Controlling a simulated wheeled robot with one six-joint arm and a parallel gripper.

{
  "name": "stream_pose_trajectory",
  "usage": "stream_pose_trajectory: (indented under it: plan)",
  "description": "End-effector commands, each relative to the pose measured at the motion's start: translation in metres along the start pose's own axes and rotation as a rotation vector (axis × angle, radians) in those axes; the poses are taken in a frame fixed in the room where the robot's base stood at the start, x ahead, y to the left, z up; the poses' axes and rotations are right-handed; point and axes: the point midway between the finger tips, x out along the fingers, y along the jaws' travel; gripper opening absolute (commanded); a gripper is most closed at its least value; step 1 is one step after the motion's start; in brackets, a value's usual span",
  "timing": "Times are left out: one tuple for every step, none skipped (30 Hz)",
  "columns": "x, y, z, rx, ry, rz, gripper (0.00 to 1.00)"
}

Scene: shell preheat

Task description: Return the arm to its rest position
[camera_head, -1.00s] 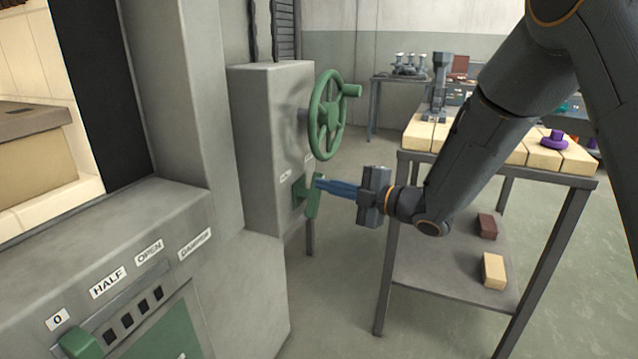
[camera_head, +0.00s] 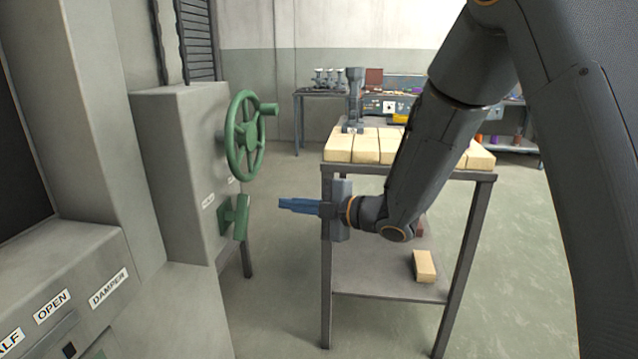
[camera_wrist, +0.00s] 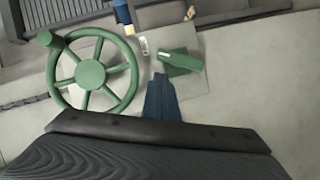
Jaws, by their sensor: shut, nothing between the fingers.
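My gripper (camera_head: 284,204) is shut and empty, its blue fingers pointing left in the head view. In the wrist view the blue fingers (camera_wrist: 161,98) also show close together. A green lever (camera_head: 236,217) is mounted on the grey cabinet, to the left of my fingertips, with a clear gap between them. In the wrist view the green lever (camera_wrist: 182,62) lies just past the fingertips. The green handwheel (camera_head: 244,136) is above the lever on the same cabinet; it shows at the left in the wrist view (camera_wrist: 92,74). My arm reaches down from the upper right.
The grey cabinet (camera_head: 178,150) stands at the left, beside a panel with a DAMPER label (camera_head: 109,288). A metal table (camera_head: 400,172) with pale blocks stands behind my gripper, with a loose block (camera_head: 424,266) on its lower shelf. Open floor (camera_head: 520,260) lies at the right.

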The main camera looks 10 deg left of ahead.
Motion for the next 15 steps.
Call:
stream_pose_trajectory:
  plan:
    - [-0.013,0.008,0.013,0.048,-0.089,-0.012,0.0]
    - [-0.022,0.011,0.024,0.088,-0.153,-0.022,0.0]
    - [-0.038,0.012,0.039,0.149,-0.247,-0.035,0.0]
    - [-0.051,0.013,0.05,0.201,-0.319,-0.043,0.0]
    - [-0.065,0.012,0.06,0.255,-0.392,-0.05,0.0]
    - [-0.086,0.01,0.073,0.33,-0.487,-0.057,0.0]
    - [-0.103,0.008,0.081,0.388,-0.558,-0.061,0.0]
    - [-0.12,0.005,0.087,0.449,-0.627,-0.063,0.0]
    - [-0.143,0.0,0.093,0.531,-0.716,-0.064,0.0]
    - [-0.162,-0.005,0.096,0.595,-0.784,-0.065,0.0]
    - [-0.18,-0.009,0.098,0.661,-0.85,-0.063,0.0]
    - [-0.205,-0.018,0.097,0.75,-0.936,-0.062,0.0]
    - [-0.224,-0.024,0.095,0.819,-0.999,-0.059,0.0]
    - [-0.243,-0.031,0.091,0.89,-1.062,-0.056,0.0]
    - [-0.267,-0.04,0.083,0.984,-1.141,-0.051,0.0]
